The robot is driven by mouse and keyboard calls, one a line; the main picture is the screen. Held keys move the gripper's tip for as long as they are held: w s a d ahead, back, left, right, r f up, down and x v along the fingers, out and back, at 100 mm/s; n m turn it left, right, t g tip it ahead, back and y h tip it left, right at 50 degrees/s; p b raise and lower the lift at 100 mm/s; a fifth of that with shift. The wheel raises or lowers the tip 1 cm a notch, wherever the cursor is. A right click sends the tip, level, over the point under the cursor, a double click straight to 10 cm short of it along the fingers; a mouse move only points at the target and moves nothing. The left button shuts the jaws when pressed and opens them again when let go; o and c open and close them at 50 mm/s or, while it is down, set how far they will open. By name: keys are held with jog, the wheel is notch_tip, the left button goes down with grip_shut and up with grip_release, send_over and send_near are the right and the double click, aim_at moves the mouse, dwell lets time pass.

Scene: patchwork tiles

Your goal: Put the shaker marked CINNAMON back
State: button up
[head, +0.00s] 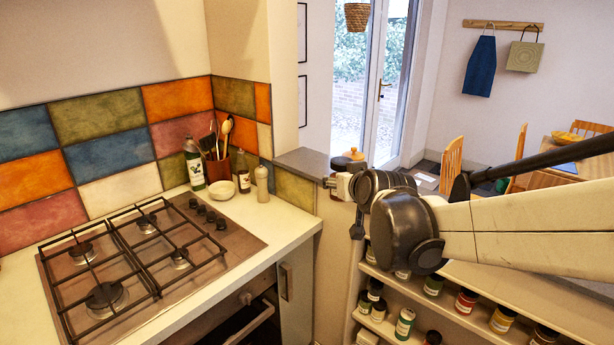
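My gripper (335,186) is at the end of my arm, in front of the grey ledge, small and partly hidden by my own wrist. I cannot tell whether its fingers are open or shut, or whether they hold anything. Several shakers and jars with coloured contents stand on the shelves (462,305) below my arm, among them a green-labelled one (404,323), a red one (466,301) and a yellow one (502,319). Their labels are too small to read, so I cannot tell which is marked CINNAMON. My arm hides part of the upper shelf.
A dark pot with a wooden-looking lid (348,161) shows on the grey ledge (303,162), just behind my gripper. Bottles (194,163), a white bowl (222,189) and a utensil holder (217,166) stand beside the gas hob (150,255). A table and chairs are at the far right.

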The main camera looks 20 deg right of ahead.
jog(key=s+d+r+m+g+h+p, duration=0.15)
jog(key=s+d+p, duration=0.35)
jog(key=s+d, duration=0.65)
jog(key=s+d+r+m+h+p, duration=0.1)
jog(key=s+d+m+h+p, duration=0.4)
jog(key=d, duration=1)
jog(key=d+f+b, duration=0.2)
jog(key=d, duration=0.1)
jog(key=d+f+n+y+b, duration=0.1)
jog(key=d+f, duration=0.1)
jog(key=d, duration=0.2)
jog(key=d+f+n+y+b, duration=0.1)
jog(key=d+f+b, duration=0.1)
jog(key=d, duration=0.2)
jog(key=shift+d+f+n+b, duration=0.25)
jog(key=shift+f+b, duration=1.2)
jog(key=shift+f, duration=0.8)
jog(key=shift+f, duration=0.1)
jog(key=shift+f, duration=0.1)
jog(key=o, duration=1.3)
jog(key=shift+r, duration=0.25)
